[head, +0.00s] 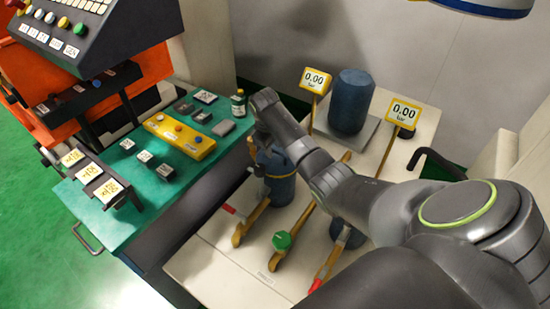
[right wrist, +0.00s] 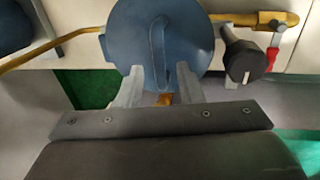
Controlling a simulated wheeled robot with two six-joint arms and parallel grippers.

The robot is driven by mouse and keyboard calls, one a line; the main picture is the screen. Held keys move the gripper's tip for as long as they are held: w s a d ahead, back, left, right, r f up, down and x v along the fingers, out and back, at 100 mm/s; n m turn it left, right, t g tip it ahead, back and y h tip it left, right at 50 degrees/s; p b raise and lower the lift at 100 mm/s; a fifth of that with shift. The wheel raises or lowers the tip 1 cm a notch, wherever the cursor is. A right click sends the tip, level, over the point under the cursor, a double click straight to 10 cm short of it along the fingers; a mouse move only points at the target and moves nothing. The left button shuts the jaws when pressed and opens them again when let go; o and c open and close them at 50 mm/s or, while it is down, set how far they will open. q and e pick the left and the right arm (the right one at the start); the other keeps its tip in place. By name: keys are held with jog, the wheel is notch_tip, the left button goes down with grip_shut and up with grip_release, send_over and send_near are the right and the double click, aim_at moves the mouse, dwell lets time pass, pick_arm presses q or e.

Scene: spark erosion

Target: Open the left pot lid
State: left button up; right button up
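The left pot (head: 281,190) is a blue cylinder on the pale bench, partly hidden by my right gripper (head: 266,152). In the right wrist view its round blue lid (right wrist: 125,35) fills the top middle, with a thin upright fin handle (right wrist: 157,45) across it. My right gripper (right wrist: 159,75) is open. Its two grey fingers stand on either side of the handle's near end, with a gap on both sides. Whether the fingertips touch the lid is unclear. My left gripper is not in view.
A second blue pot (head: 347,236) stands to the right, partly under my right arm. A taller blue cylinder (head: 351,100) stands behind. Yellow pipes, a green knob (head: 282,240) and a red-tipped lever (right wrist: 272,58) surround the pots. A black-knobbed clamp (right wrist: 241,66) sits beside the lid.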

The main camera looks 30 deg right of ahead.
aim_at(277, 156)
grip_shut()
jog(key=shift+r, duration=0.1)
jog(key=shift+w+d+r+p, duration=0.3)
jog(key=shift+d+r+p, duration=0.35)
jog(key=shift+d+r, duration=0.35)
jog(key=shift+r, duration=0.05)
